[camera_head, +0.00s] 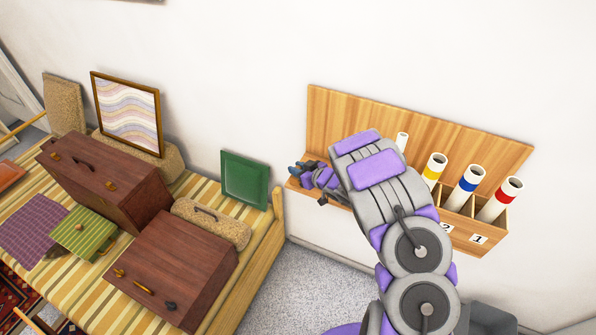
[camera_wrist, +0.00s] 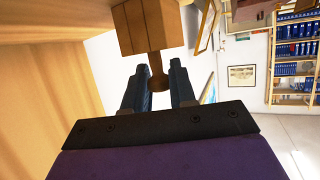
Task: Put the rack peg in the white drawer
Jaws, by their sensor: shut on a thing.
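A small brown wooden peg with a rounded end (camera_wrist: 158,82) shows in the wrist view, between the fingers of my gripper (camera_wrist: 159,68). It extends from a wooden block (camera_wrist: 148,26), part of which is cut off by the top edge. My gripper is shut on the peg. In the head view my gripper (camera_head: 297,170) is at the left end of the wooden wall rack (camera_head: 335,107), and the peg cannot be made out there. My arm covers part of the rack. No white drawer is recognisable in either view.
White tubes with yellow (camera_head: 434,168), blue (camera_head: 470,183) and red (camera_head: 508,191) bands stand in the rack. A striped bench (camera_head: 262,250) at the left holds brown cases (camera_head: 180,262), a green square tray (camera_head: 244,180) and a framed print (camera_head: 125,112). Grey floor (camera_head: 300,285) is free between.

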